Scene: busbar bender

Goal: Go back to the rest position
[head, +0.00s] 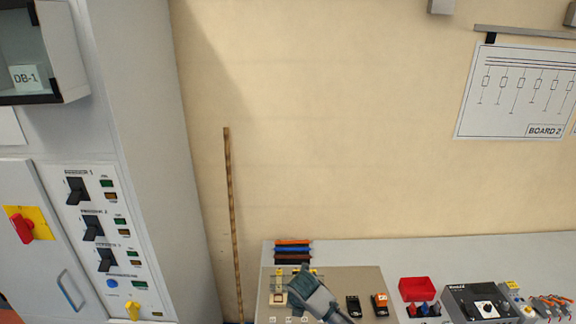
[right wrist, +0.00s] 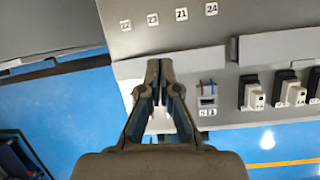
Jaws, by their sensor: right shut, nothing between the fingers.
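My right gripper (head: 297,276) shows at the bottom of the head view, in front of a beige panel (head: 362,281) on the grey worktop. Its arm comes up from the bottom edge. In the right wrist view my right gripper (right wrist: 159,66) has its fingertips together with nothing between them. There its fingers lie in front of a grey rail with terminals, and whether they touch it I cannot tell. My left gripper shows in neither view.
A grey cabinet (head: 150,130) with black switches and a red rotary handle (head: 22,227) stands at left. The worktop (head: 430,253) holds a red bin (head: 417,289) and a black-and-grey device (head: 482,303). A thin brown pole (head: 232,215) leans by the wall. Blue floor (right wrist: 60,115) shows below.

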